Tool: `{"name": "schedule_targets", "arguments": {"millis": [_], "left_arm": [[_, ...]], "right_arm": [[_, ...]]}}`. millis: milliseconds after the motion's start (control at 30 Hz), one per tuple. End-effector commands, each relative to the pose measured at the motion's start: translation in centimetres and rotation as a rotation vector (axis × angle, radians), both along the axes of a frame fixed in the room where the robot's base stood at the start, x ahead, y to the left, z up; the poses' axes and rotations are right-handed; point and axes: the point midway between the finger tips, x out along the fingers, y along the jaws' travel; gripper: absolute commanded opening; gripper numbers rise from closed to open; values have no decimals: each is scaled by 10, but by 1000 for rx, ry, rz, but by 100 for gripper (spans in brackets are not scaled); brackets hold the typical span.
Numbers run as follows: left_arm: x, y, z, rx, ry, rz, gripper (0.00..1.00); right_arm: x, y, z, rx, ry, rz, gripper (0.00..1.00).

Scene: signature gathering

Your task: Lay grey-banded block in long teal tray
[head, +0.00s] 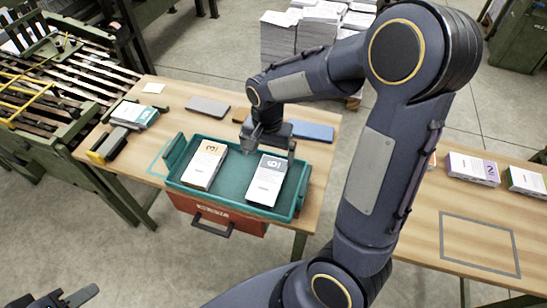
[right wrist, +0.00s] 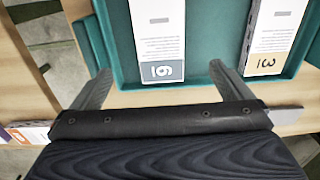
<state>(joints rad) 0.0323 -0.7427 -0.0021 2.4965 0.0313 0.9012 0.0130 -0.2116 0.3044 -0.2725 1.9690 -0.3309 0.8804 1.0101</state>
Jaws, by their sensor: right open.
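The grey-banded block (head: 265,184), white with a grey end, lies in the long teal tray (head: 229,195), right of a tan-banded block (head: 204,166). In the right wrist view the grey-banded block (right wrist: 158,35) lies flat on the floor of the tray (right wrist: 118,38). My right gripper (head: 269,150) is open above the tray's far side. Its fingertips (right wrist: 160,70) are spread to either side of the block's grey end, with visible gaps and nothing held. My left gripper (head: 52,298) is at the bottom left, partly cut off, fingers apart and empty.
A green-banded block (head: 135,114) is at left. A second table (head: 430,215) holds purple-banded (head: 473,168) and green-banded blocks.

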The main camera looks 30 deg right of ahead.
Motion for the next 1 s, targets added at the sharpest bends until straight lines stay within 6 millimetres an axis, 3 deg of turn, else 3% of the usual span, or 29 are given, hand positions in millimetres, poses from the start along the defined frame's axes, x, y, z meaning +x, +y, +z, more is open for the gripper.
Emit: {"name": "schedule_targets", "arguments": {"millis": [167,300,533,700,1000], "left_arm": [[0,0,0,0,0,0,36],[0,0,0,0,0,0,36],[0,0,0,0,0,0,36],[0,0,0,0,0,0,36],[0,0,0,0,0,0,36]], "right_arm": [[-35,2,40,107,-104,115,99],[-82,11,76,184,-260,290,99],[-144,31,100,172,-497,554,99],[-163,39,101,135,-577,655,99],[-166,41,101,127,-590,675,99]]}}
